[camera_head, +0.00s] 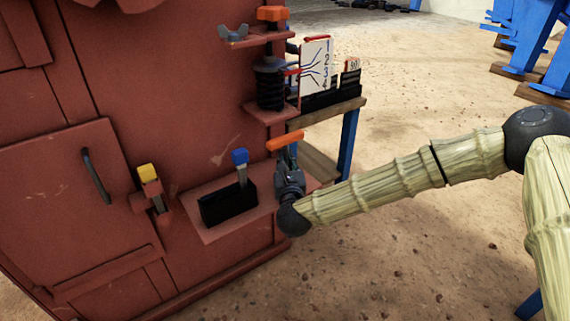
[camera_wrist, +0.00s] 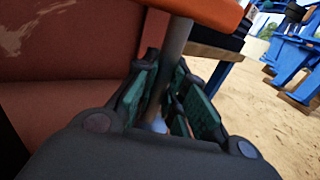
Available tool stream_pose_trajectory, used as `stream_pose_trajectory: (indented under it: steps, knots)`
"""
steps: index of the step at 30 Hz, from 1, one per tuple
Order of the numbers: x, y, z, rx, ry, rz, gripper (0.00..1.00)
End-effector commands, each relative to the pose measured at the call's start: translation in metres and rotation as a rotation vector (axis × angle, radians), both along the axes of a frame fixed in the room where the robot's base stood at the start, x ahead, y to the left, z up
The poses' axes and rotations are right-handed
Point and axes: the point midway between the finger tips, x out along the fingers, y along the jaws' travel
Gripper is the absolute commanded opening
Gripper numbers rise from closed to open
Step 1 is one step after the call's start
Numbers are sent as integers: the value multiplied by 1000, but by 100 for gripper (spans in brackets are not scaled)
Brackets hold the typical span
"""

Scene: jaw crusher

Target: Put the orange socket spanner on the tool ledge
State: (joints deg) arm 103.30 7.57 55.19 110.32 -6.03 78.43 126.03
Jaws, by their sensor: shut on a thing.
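The orange socket spanner (camera_head: 286,141) has an orange crossbar handle and a grey shaft. It stands roughly upright in my gripper (camera_head: 289,178), over the right end of a red ledge (camera_head: 240,226) on the machine's side. In the wrist view, my gripper's green-padded fingers (camera_wrist: 168,95) are shut around the grey shaft (camera_wrist: 172,60), with the orange handle (camera_wrist: 205,10) above them.
A black holder (camera_head: 228,205) with a blue-topped tool (camera_head: 240,158) stands on the ledge, left of my gripper. A small shelf with a black spring (camera_head: 270,88) juts out above. A yellow-topped tool (camera_head: 148,174) hangs left. A wooden-topped bench (camera_head: 335,110) stands behind right.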

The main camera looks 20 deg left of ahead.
Motion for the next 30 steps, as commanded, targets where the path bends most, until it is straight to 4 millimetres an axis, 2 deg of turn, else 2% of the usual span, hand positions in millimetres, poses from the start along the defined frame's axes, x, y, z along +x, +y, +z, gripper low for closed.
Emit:
stream_pose_trajectory:
  steps: [13,14,17,30]
  knots:
    - [4,4,-5,2,-3,-1,0]
    - [3,4,-5,2,-2,-1,14]
    - [3,4,-4,1,-3,0,33]
    - [1,3,-2,1,-2,0,34]
